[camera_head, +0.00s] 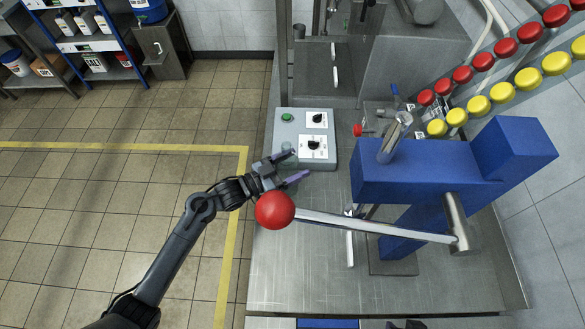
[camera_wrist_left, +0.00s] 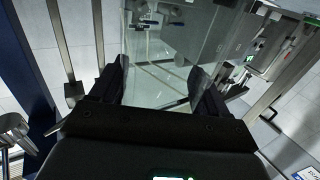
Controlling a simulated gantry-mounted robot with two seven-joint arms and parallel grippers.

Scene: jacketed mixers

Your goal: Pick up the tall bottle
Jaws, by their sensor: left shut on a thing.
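My left gripper (camera_head: 289,167) reaches in from the left beside the grey control box, above the left edge of the steel bench. Its two fingers show apart in the head view. In the left wrist view, the left gripper (camera_wrist_left: 160,85) has a clear, see-through body with straight edges between its fingers, which seems to be the tall bottle (camera_wrist_left: 165,75). The jaws are shut on it. In the head view the bottle is hard to make out against the background. I do not see my right gripper clearly.
A red ball knob (camera_head: 275,210) on a steel lever sits close below the left gripper. The control box (camera_head: 304,140) stands just right of it. A blue press (camera_head: 440,170) fills the right of the steel bench (camera_head: 300,275). The tiled floor at left is clear.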

